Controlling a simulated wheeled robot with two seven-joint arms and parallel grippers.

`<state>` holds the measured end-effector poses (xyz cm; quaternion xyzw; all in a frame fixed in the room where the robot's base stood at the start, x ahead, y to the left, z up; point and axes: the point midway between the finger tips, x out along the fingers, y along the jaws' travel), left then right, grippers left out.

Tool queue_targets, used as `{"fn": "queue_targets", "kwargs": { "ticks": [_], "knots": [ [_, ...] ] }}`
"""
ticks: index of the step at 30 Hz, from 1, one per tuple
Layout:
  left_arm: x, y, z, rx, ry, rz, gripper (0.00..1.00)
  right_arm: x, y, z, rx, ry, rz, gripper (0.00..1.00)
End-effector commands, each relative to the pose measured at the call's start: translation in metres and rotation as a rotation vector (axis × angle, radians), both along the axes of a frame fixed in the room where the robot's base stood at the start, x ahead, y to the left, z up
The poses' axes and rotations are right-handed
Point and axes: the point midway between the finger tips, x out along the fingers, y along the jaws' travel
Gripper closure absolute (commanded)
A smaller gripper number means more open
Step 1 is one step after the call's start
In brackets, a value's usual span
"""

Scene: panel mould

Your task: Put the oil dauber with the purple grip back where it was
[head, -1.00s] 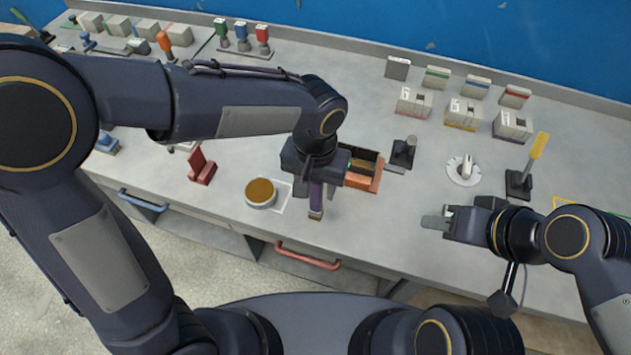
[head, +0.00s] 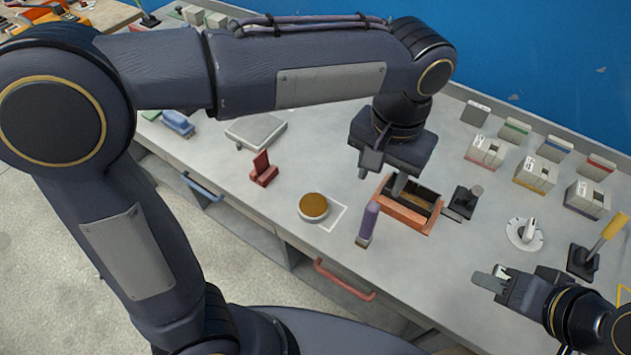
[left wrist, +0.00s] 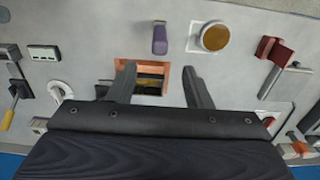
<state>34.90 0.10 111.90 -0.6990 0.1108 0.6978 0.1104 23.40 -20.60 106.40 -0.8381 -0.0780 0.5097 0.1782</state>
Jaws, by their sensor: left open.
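A round brown-topped tin (head: 313,207) sits on a white-outlined patch left of the dauber. A red stand (head: 263,169) is further left. A dark stamp (head: 465,201), a white round fixture (head: 525,233) and a yellow-handled tool (head: 606,235) are to the right.

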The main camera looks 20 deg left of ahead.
Motion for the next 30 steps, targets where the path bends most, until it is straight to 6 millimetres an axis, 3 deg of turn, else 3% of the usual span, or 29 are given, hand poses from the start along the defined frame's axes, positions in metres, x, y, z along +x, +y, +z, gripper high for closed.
{"fn": "queue_targets", "kwargs": {
  "ticks": [4,6,8,11,15,18,24,30],
  "knots": [
    [0.0,0.005,0.0,-0.008,-0.001,0.006,0.55,0.0,0.0,0.0,0.0,0.0,0.0,0.64],
    [0.0,0.018,0.002,-0.034,-0.005,0.023,0.55,0.0,0.0,0.0,0.0,0.0,0.0,0.64],
    [-0.002,0.04,0.004,-0.074,-0.013,0.05,0.55,0.0,0.0,0.0,0.0,0.0,0.0,0.64],
    [-0.013,0.089,0.004,-0.169,-0.043,0.115,0.55,0.0,0.0,0.0,0.0,0.0,0.0,0.64],
    [-0.046,0.152,-0.008,-0.305,-0.134,0.231,0.55,0.0,0.0,0.0,0.0,0.0,0.0,0.64],
    [-0.072,0.18,-0.022,-0.375,-0.221,0.311,0.55,0.0,0.0,0.0,0.0,0.0,0.0,0.64],
    [-0.107,0.202,-0.047,-0.431,-0.367,0.42,0.55,0.0,0.0,0.0,0.0,0.0,0.0,0.64],
    [-0.115,0.205,-0.055,-0.441,-0.412,0.451,0.55,0.0,0.0,0.0,0.0,0.0,0.0,0.64]
  ]
}}
